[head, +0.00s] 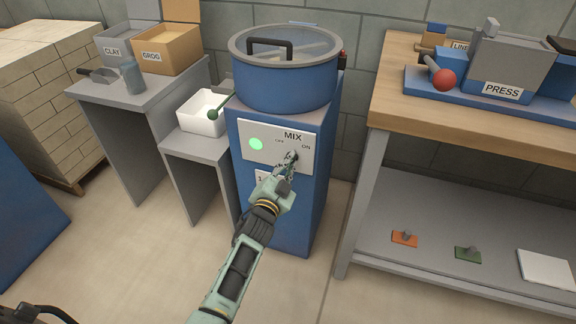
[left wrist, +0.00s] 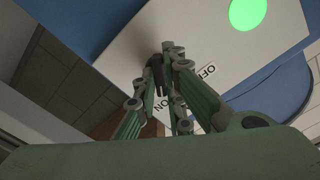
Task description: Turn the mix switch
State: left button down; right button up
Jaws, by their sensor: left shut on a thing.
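The mix switch (left wrist: 157,62) sits on the white MIX panel (head: 262,146) on the front of the blue mixer (head: 283,75). In the head view the switch is mostly hidden by my gripper, near the ON label. My left gripper (head: 291,160) is shut on the switch; in the left wrist view its fingertips (left wrist: 168,60) close around the dark knob beside the OFF and ON labels. A round green light (head: 256,144) glows on the panel; it also shows in the left wrist view (left wrist: 247,12).
A grey stand with CLAY and GROG boxes (head: 167,48) and a white bin (head: 203,113) stand left of the mixer. A wooden bench (head: 480,115) with a blue press (head: 505,70) stands at the right. The floor in front is clear.

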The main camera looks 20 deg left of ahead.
pick_arm(q)
jog(key=c, duration=1.8)
grip_release()
jog(key=shift+c, duration=0.2)
jog(key=shift+s, duration=0.1)
jog(key=s, duration=1.2)
jog(key=shift+a, duration=0.2)
